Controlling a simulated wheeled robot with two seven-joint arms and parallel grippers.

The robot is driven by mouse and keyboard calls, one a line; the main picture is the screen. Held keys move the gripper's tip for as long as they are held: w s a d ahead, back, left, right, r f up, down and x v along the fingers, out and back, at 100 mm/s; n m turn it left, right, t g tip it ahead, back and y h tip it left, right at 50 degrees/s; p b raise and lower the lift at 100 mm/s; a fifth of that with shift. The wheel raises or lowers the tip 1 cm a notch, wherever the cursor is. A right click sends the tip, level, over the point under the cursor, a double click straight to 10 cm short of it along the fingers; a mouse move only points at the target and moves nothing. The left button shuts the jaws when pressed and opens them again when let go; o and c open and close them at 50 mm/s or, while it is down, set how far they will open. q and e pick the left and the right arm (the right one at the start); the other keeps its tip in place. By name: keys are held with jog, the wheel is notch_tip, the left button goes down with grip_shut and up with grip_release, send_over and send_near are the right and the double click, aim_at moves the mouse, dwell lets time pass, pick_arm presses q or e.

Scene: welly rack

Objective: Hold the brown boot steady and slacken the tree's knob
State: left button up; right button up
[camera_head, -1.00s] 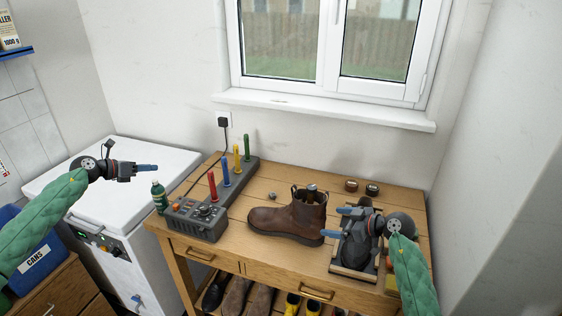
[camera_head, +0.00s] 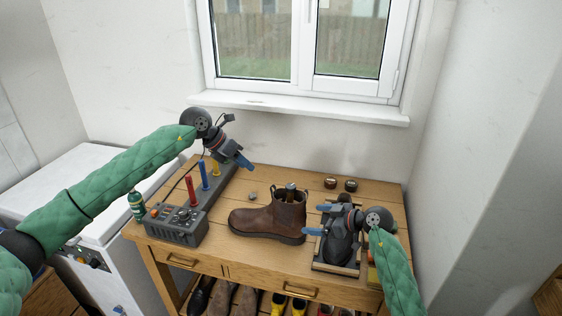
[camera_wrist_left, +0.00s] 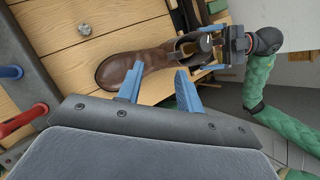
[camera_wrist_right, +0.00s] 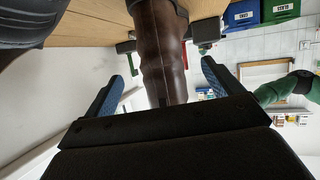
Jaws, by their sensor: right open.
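The brown boot (camera_head: 265,221) stands upright on the wooden table (camera_head: 230,260), toe to the left. The boot tree's top end, with a pale round knob (camera_wrist_left: 204,44), shows in the boot's opening; its details are small. My left gripper (camera_head: 245,161) is open and empty, above and behind the boot; in the left wrist view the boot (camera_wrist_left: 130,72) lies beyond its fingers. My right gripper (camera_head: 316,219) is open just right of the boot. In the right wrist view the boot's shaft (camera_wrist_right: 163,55) shows between the spread fingers; I cannot tell whether they touch it.
A grey box with dials (camera_head: 178,222) and upright coloured pegs (camera_head: 203,176) stands left of the boot. A small grey piece (camera_head: 252,195) and two small tins (camera_head: 330,183) lie behind.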

aim_at(304, 218)
pick_arm(q)
jog(key=s+d+r+y, duration=0.2)
jog(key=d, duration=0.3)
jog(key=s+d+r+m+y, duration=0.1)
jog(key=s+d+r+y, duration=0.1)
jog(key=d, duration=0.4)
jog(key=shift+s+d, duration=0.2)
jog(key=shift+s, duration=0.6)
pick_arm(e)
jog(key=shift+x, duration=3.9)
jog(key=shift+c, duration=0.4)
